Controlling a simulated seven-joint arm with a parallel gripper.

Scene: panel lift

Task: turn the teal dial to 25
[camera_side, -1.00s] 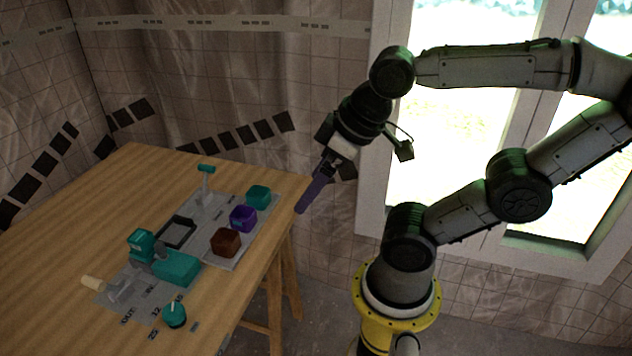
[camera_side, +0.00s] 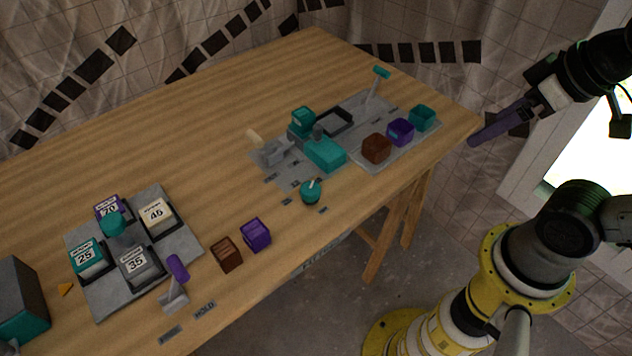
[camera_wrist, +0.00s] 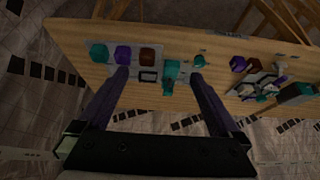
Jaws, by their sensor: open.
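The teal dial (camera_side: 311,192) is a small round knob with a pale pointer on top, near the table's front edge. Its pointer leans toward the upper right in the side view; the small labels around it are too blurred to read now. The dial also shows in the wrist view (camera_wrist: 199,61), by the tip of the right-hand finger. My gripper (camera_side: 478,138) has long purple fingers and hangs beyond the table's right corner, well apart from the dial. In the wrist view its fingers (camera_wrist: 158,76) are spread with nothing between them.
A teal block mechanism (camera_side: 325,153) stands close behind the dial. A teal-topped lever (camera_side: 375,90) rises behind. A grey tray (camera_side: 100,303) with numbered blocks lies left. The back of the table is clear.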

